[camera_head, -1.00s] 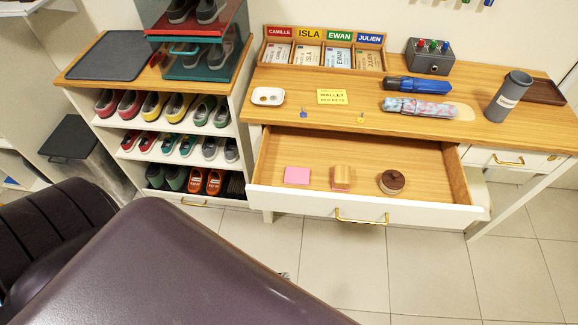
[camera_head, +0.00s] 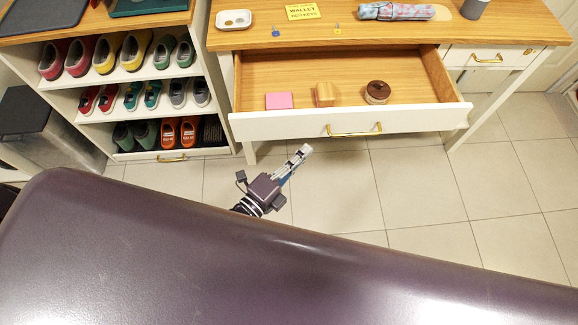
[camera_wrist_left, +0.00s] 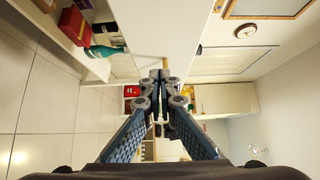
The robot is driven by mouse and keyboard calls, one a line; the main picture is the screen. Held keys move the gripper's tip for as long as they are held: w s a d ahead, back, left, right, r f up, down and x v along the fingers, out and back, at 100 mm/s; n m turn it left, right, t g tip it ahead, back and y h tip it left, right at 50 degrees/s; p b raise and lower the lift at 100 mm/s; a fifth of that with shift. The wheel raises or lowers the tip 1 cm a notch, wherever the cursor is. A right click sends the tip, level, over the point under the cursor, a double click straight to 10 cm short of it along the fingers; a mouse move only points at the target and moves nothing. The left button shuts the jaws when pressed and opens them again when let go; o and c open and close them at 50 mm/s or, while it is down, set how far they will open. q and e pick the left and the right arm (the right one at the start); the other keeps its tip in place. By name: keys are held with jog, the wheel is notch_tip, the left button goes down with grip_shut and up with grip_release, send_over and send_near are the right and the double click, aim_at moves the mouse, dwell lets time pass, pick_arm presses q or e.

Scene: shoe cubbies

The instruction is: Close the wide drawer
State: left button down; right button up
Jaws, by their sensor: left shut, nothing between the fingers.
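The wide drawer (camera_head: 285,127) stands pulled out from under the wooden desk top. It has a white front, a brass handle (camera_head: 355,131) and a wooden inside. A pink pad (camera_head: 278,101), a small wooden block (camera_head: 325,95) and a round dark-topped item (camera_head: 377,92) lie in it. My left gripper (camera_head: 305,150) is below and in front of the drawer front, left of the handle, apart from the handle in the picture. Its fingers are shut and empty; they also meet in the left wrist view (camera_wrist_left: 160,76). My right gripper is not in view.
A shoe cubby (camera_head: 120,82) with several pairs of shoes stands left of the desk. A smaller closed drawer (camera_head: 488,58) is at the right. A dark purple padded surface (camera_head: 250,265) fills the foreground. The tiled floor (camera_head: 420,190) before the desk is clear.

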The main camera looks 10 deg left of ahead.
aim_at(313, 128)
pick_arm(q)
jog(key=w, duration=0.4)
jog(key=shift+a+b, duration=0.15)
jog(key=shift+b, duration=0.15)
jog(key=shift+w+a, duration=0.2)
jog(key=shift+w, duration=0.2)
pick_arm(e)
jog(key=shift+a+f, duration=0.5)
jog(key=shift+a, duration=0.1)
pick_arm(q)
jog(key=shift+w+a, duration=0.1)
